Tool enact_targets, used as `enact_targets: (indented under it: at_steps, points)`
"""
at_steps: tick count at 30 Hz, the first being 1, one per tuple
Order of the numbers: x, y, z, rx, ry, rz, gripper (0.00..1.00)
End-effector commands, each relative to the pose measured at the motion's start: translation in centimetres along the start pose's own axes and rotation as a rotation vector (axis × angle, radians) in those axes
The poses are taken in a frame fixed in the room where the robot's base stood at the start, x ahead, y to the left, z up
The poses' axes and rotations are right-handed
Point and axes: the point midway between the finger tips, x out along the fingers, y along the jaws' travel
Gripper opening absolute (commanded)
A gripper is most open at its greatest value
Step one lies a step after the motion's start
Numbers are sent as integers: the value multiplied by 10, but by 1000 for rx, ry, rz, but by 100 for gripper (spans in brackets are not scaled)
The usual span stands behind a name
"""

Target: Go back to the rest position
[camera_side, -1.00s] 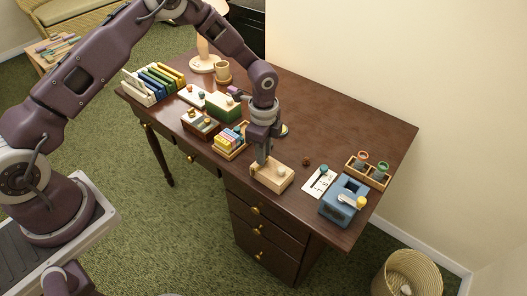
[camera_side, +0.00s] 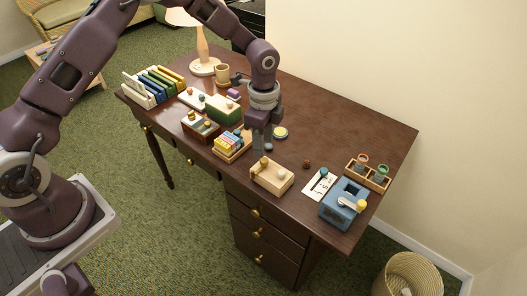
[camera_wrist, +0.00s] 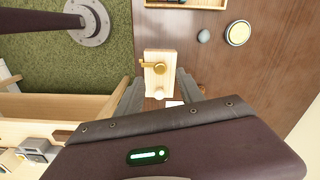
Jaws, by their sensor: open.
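My gripper (camera_side: 262,147) is open and empty, pointing down a little above the desk (camera_side: 340,120), just behind the light wooden block (camera_side: 273,179). In the wrist view the two grey fingers of my gripper (camera_wrist: 160,92) stand apart on either side of the wooden block (camera_wrist: 160,60). The block carries a brass handle at one end and a pale round knob at the other. I see no contact between the fingers and the block.
A blue box (camera_side: 342,203) with a yellow-knobbed crank, a white card (camera_side: 318,184) and a rack (camera_side: 367,172) stand right. A tray of colored blocks (camera_side: 231,143), a green box (camera_side: 222,109) and a lamp (camera_side: 203,63) stand left. The desk's back right is clear.

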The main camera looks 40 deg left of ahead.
Motion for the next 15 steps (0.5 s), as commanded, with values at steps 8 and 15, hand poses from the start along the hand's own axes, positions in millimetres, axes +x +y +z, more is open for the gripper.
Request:
enact_targets:
  at_steps: [8, 15]
  points:
    - [-16, 0, 0, 1, -1, 1, 45]
    - [-42, 2, 5, -39, -10, -28, 45]
